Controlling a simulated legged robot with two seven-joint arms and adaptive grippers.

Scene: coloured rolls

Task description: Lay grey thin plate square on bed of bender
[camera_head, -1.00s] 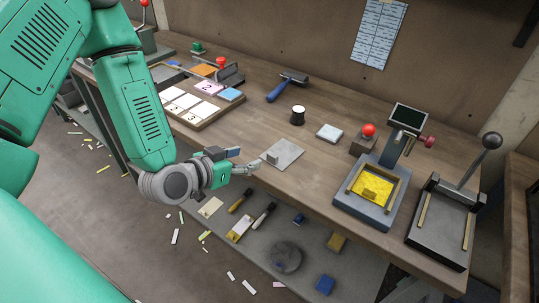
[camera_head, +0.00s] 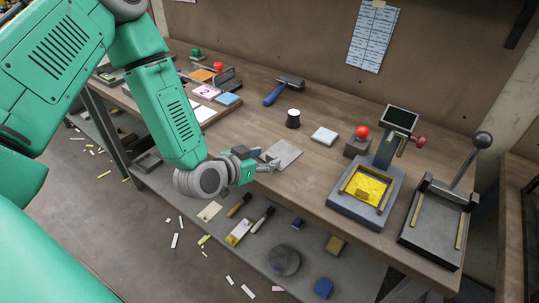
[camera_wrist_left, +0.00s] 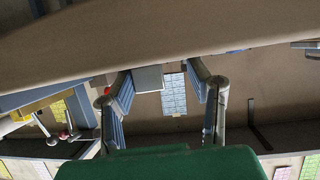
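The grey thin plate (camera_head: 284,153) lies flat near the front edge of the workbench, its left end by my left gripper. My left gripper (camera_head: 268,164) is at the bench's front edge. In the wrist view my left gripper (camera_wrist_left: 163,80) has its fingers spread apart, with a small grey block-like piece (camera_wrist_left: 149,78) showing between them; I cannot tell whether they touch it. At the right stands a lever device, seemingly the bender (camera_head: 430,235), with a grey bed, two brass side strips and a ball-topped lever. Its bed looks empty. My right gripper is out of view.
Left of the lever device stands a blue-grey device (camera_head: 349,208) with a screen and a yellow plate in it. A lower shelf (camera_head: 262,243) holds several items.

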